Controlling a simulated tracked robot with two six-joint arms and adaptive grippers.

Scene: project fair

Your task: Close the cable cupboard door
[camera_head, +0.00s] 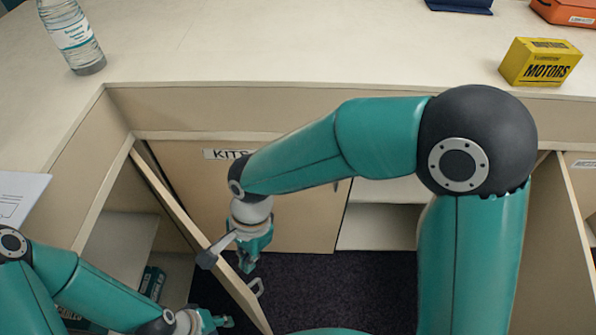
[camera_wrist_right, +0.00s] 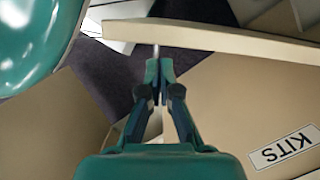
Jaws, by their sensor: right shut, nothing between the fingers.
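The open cupboard door (camera_head: 185,215) stands swung out at the left of the head view, its edge running down toward the bottom, with a small metal handle (camera_head: 256,287) near its free end. Its front lettering does not show. The cupboard behind it shows a pale shelf (camera_head: 122,242). My right gripper (camera_head: 247,262) is shut and empty, close beside the door's edge. In the right wrist view its fingertips (camera_wrist_right: 160,68) point at the door panel (camera_wrist_right: 220,38); contact is unclear. My left gripper (camera_head: 212,320) is low, left of the door, its fingers partly cut off.
The shut KITS door (camera_head: 285,205) is behind my right arm, with an open shelf bay (camera_head: 380,225) to its right. The countertop (camera_head: 300,50) carries a bottle (camera_head: 75,40), a yellow MOTORS box (camera_head: 540,62) and an orange case (camera_head: 568,10). Dark floor (camera_head: 340,285) is clear below.

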